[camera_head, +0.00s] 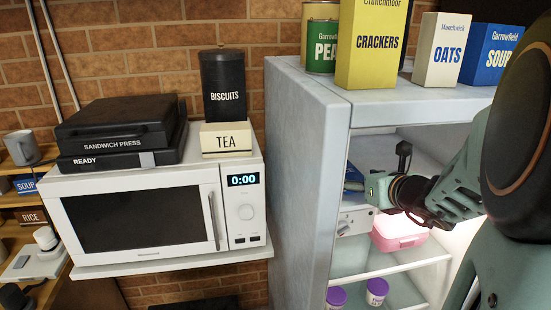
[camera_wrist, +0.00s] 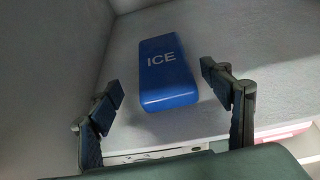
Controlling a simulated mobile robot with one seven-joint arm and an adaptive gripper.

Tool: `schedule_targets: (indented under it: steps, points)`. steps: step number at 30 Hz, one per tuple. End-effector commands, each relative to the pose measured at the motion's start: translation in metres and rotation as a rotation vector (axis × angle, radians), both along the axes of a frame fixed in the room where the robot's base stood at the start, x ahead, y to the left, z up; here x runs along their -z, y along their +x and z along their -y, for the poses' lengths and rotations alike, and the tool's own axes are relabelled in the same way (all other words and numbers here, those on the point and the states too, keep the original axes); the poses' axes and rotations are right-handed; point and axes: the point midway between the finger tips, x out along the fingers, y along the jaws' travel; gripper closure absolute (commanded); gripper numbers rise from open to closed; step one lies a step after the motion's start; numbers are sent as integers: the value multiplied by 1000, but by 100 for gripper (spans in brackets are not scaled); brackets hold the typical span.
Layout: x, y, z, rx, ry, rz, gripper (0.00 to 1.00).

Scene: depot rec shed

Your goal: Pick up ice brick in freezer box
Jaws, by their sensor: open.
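The ice brick (camera_wrist: 167,75) is a blue block with white "ICE" lettering. In the wrist view it lies flat on a pale surface inside the freezer box, ahead of and between my two fingers. In the head view only a blue sliver (camera_head: 353,176) shows, left of my gripper, the rest hidden. My gripper (camera_wrist: 161,88) is open and empty, its fingers on either side of the brick's near end with gaps. In the head view my gripper (camera_head: 384,189) reaches into the open fridge. The freezer box floor (camera_wrist: 240,60) is bare around the brick.
The fridge's left wall (camera_head: 300,170) stands close to my gripper. Below are a pink container (camera_head: 398,232) and purple-lidded tubs (camera_head: 376,291) on a shelf. Crackers (camera_head: 375,45), oats (camera_head: 440,50) and tins stand on top. A microwave (camera_head: 150,215) is at left.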

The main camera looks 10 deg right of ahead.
Motion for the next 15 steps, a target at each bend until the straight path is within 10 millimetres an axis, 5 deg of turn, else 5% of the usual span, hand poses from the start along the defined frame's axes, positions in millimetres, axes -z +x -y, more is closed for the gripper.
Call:
schedule_targets:
  steps: [15]
  points:
    - [15,46,2,-2,2,-2,28]
